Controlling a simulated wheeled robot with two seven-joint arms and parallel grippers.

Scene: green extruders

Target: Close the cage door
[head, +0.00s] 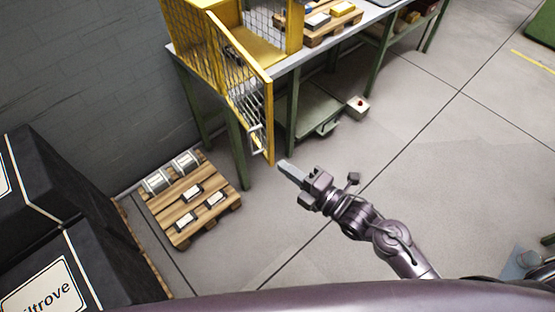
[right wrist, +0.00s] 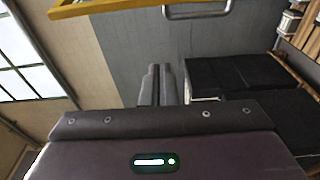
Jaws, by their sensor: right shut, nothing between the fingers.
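The yellow-framed cage (head: 192,28) stands on the workbench at the upper left of the head view. Its mesh door (head: 268,95) is swung open and sticks out past the bench's front edge. The door has a metal handle (head: 256,140) near its free edge. My right gripper (head: 284,166) is shut and empty, just right of the door's lower free corner; I cannot tell whether they touch. In the right wrist view the shut fingers (right wrist: 160,88) point towards the wall, below the door's yellow frame (right wrist: 100,7) and handle (right wrist: 197,13). My left gripper is not in view.
A floor pallet (head: 178,238) with several blocks and canisters lies left below the door. Dark boxes (head: 60,200) fill the lower left. The green-legged bench (head: 350,38) bears another small pallet (head: 315,38). A box with a red button (head: 357,107) is beside it.

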